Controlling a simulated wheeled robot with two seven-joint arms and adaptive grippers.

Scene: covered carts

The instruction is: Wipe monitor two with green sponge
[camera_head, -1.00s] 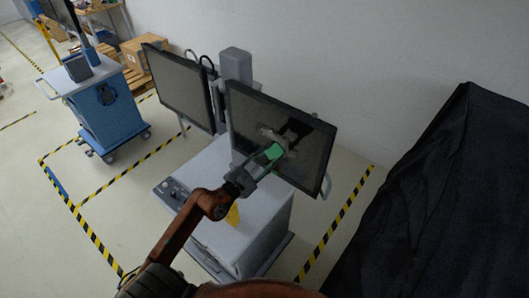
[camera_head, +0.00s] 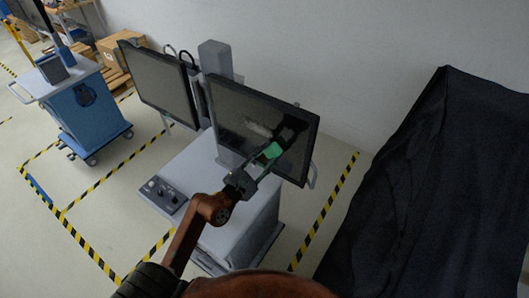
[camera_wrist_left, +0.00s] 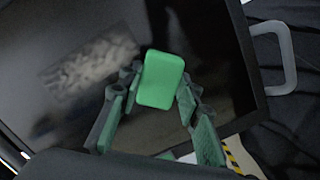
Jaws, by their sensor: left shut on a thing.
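Two dark monitors stand on a white cart, a left one (camera_head: 157,82) and a right one (camera_head: 233,103). The right monitor's screen has a pale grey smudge (camera_head: 261,129), which also shows in the left wrist view (camera_wrist_left: 92,66). My left gripper (camera_head: 270,153) is shut on the green sponge (camera_head: 273,150) in front of the right screen. In the left wrist view the sponge (camera_wrist_left: 162,80) sits between the fingers, to the right of the smudge. I cannot tell whether it touches the glass. My right gripper is not in view.
The white cart (camera_head: 197,160) has a control panel (camera_head: 162,194) at its front left. A blue cart (camera_head: 92,112) stands at the left. A black-covered bulk (camera_head: 440,190) fills the right. Striped floor tape (camera_head: 325,212) surrounds the white cart.

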